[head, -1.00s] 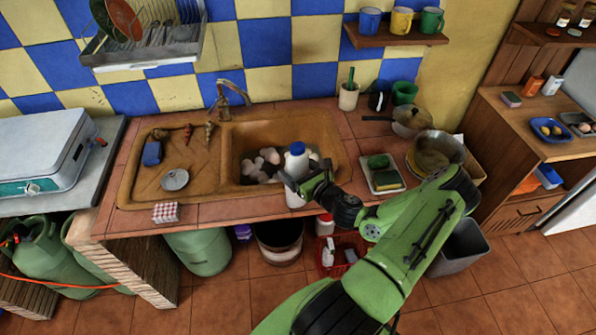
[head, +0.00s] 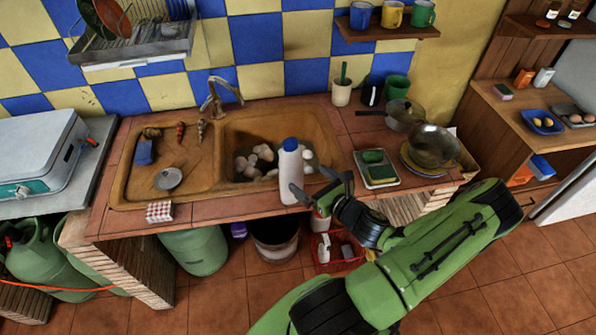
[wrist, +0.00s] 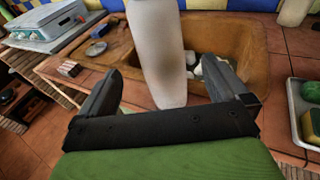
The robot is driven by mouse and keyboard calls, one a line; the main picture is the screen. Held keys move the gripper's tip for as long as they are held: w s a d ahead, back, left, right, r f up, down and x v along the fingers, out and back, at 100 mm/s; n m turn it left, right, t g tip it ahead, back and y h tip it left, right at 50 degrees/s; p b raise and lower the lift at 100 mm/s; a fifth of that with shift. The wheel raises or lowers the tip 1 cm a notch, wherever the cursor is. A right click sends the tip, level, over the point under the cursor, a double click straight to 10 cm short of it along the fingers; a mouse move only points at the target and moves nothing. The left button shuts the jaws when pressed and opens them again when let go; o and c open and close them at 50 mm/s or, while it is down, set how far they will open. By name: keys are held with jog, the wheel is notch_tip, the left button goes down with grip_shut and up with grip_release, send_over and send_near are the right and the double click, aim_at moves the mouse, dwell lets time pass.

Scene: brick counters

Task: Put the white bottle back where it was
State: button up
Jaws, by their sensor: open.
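The white bottle (head: 290,174) with a blue cap stands upright on the tiled counter's front strip, just in front of the sink basin. My gripper (head: 318,186) is open, just right of the bottle in the head view. In the wrist view the bottle (wrist: 158,55) rises just beyond the open fingers (wrist: 170,88), with its top out of frame. The fingers look apart from the bottle, and nothing is held.
The brown sink (head: 215,190) with several pale round things in its basin lies behind the bottle. A tray with a sponge (head: 376,169) is to the right, a checkered box (head: 159,211) to the left. A pot (head: 432,146) stands on plates farther right.

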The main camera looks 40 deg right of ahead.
jog(key=a+r+n+g+y, duration=0.2)
jog(key=a+n+g+y, duration=0.25)
jog(key=a+n, duration=0.5)
jog(key=a+r+n+g+y, duration=0.25)
jog(key=a+n+g, duration=0.35)
jog(key=n, duration=0.6)
jog(key=s+a+r+n+h, duration=0.2)
jog(key=s+a+r+n, duration=0.2)
jog(key=r+n, duration=0.4)
jog(key=s+a+r+n+h, duration=0.3)
jog(key=s+a+r+n, duration=0.2)
jog(key=s+r+n, duration=0.2)
jog(key=shift+a+r+n, duration=0.25)
jog(key=shift+r+n, duration=0.2)
jog(key=shift+r, duration=0.4)
jog(key=shift+t, duration=0.25)
